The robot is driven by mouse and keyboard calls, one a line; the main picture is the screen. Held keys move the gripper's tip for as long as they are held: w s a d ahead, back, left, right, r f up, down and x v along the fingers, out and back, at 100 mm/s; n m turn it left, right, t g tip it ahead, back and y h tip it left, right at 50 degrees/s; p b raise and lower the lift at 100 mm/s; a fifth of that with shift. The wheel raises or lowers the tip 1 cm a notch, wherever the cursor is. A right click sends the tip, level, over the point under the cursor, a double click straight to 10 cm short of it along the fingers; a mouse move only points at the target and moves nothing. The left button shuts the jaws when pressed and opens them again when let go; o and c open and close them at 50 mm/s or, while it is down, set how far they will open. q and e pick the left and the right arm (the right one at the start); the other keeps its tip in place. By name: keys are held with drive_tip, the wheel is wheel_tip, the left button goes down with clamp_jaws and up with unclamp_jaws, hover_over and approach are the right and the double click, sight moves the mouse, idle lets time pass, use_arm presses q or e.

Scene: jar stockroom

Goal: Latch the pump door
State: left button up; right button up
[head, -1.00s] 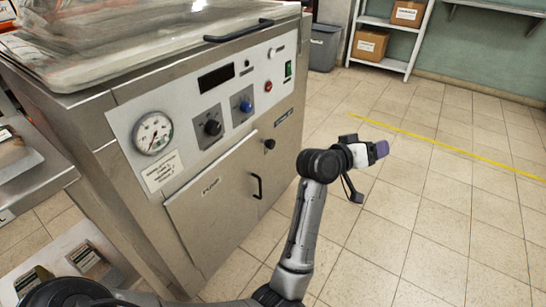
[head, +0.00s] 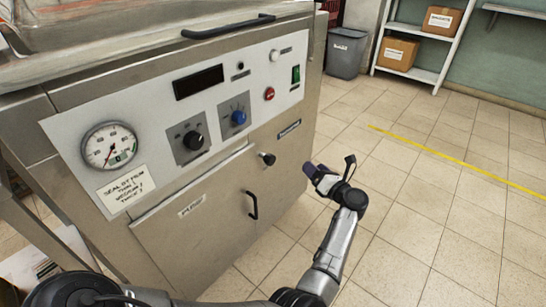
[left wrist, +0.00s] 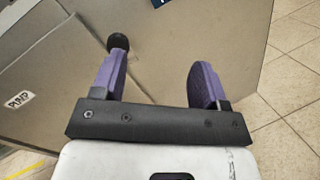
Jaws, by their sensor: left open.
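The pump door (head: 185,240) is a grey panel low on the machine's front, with a PUMP label and a black bar handle (head: 252,205). A pale strip shows along its top edge; I cannot tell if it sits flush. A black latch knob (head: 268,159) sticks out just beyond the door's upper right corner. My left gripper (head: 311,171) is open and empty, right of the knob and apart from it, its purple fingers towards the machine. In the left wrist view the knob (left wrist: 118,42) appears beside the left fingertip. My right gripper is not in view.
The control panel (head: 215,85) with gauge, dials and buttons is above the door. A black lid handle (head: 228,27) juts out above it. A grey bin (head: 345,52) and a shelf with boxes (head: 397,54) stand behind. The tiled floor to the right is clear.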

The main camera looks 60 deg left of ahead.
sight(273, 161)
use_arm(q)
drive_tip(key=s+d+f+n+g+h, duration=0.1)
drive_tip(key=s+n+g, duration=0.4)
drive_tip(key=shift+n, duration=0.6)
drive_tip(key=b+x, duration=0.3)
drive_tip(key=x, duration=0.9)
drive_tip(key=shift+a+f, duration=0.1)
drive_tip(key=shift+a, duration=0.1)
drive_tip(key=shift+s+a, duration=0.25)
drive_tip(key=shift+a, duration=0.45)
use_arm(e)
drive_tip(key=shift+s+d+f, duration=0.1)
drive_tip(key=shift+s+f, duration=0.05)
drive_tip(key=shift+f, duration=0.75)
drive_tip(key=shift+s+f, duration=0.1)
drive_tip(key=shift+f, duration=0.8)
use_arm(q)
drive_tip(key=c, duration=0.9)
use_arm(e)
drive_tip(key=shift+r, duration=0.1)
